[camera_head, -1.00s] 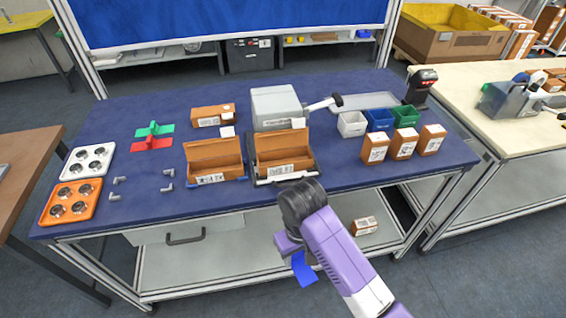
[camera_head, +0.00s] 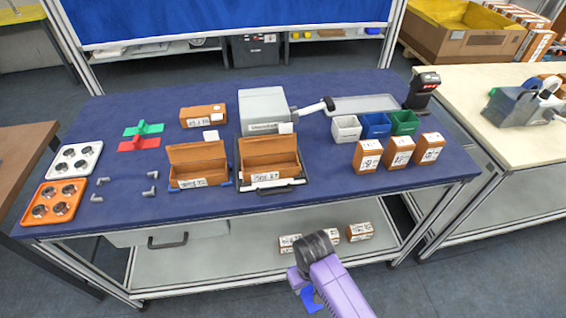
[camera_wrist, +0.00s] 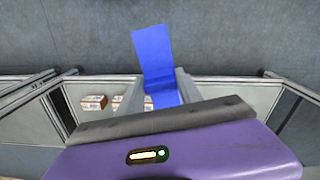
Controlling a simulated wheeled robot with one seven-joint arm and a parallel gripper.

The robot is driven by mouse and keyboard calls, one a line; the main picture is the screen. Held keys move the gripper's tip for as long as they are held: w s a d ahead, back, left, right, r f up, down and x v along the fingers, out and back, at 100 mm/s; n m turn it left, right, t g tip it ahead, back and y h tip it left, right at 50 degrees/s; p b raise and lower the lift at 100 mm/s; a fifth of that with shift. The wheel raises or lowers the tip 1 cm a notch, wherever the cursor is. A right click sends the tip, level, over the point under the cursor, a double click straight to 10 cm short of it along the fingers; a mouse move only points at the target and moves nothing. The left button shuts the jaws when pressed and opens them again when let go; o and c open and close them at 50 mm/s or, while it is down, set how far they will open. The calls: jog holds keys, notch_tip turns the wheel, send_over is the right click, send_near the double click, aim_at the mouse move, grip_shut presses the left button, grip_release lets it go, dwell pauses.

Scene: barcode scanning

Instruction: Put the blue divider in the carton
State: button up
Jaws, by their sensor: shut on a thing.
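My gripper (camera_wrist: 161,90) is shut on the blue divider (camera_wrist: 153,55), a flat bright blue piece that sticks out past the fingers in the wrist view. In the head view the divider (camera_head: 311,299) shows low at the front, beside my wrist and below the tabletop's front edge. Two open brown cartons stand on the blue table: the left carton (camera_head: 198,173) and the right carton (camera_head: 270,171), which sits in a dark frame. I cannot tell which one the task means. My gripper is in front of the table, apart from both cartons.
Red (camera_head: 139,144) and green (camera_head: 143,128) dividers lie at the left. White, blue and green bins (camera_head: 404,122) and several brown boxes (camera_head: 398,152) stand at the right. A grey machine (camera_head: 264,108) is behind the cartons. The table's front edge (camera_head: 350,193) lies ahead.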

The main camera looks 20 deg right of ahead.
jog(key=shift+w+d+f, duration=0.25)
jog(key=shift+d+f, duration=0.3)
jog(key=shift+d, duration=0.1)
jog(key=shift+w+d+f, duration=0.1)
jog(key=shift+w+d, duration=0.05)
jog(key=shift+w, duration=0.2)
jog(key=shift+s, duration=0.4)
jog(key=w+r, duration=0.2)
jog(key=r, duration=0.5)
jog(key=w+r, duration=0.3)
jog(key=r, duration=0.5)
jog(key=shift+s+r, duration=0.1)
jog(key=shift+r, duration=0.1)
